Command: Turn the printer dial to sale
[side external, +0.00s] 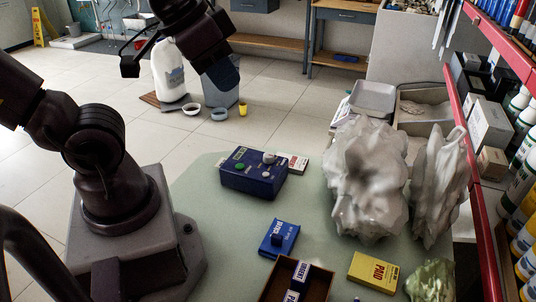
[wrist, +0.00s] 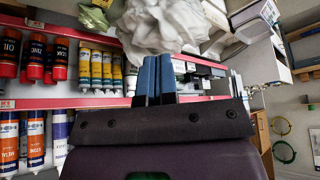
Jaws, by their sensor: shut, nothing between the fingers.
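The printer appears to be the dark blue box (side external: 253,180) on the pale green table in the side external view. A pale round dial (side external: 269,158) sits on its top, with a green button (side external: 239,167) to the left. The dial's markings and setting are too small to read. My gripper (side external: 228,82) is high in the side external view, above and behind the printer in the picture and well apart from it. In the wrist view its two blue fingers (wrist: 153,75) are together, with nothing held. The wrist view does not show the printer.
A blue stamp box (side external: 279,239), an open brown box (side external: 297,281) and a yellow box (side external: 373,271) lie nearer on the table (side external: 215,225). Large crumpled white wrapping (side external: 367,180) stands to the right. Red-edged shelves (side external: 480,190) with bottles line the right side.

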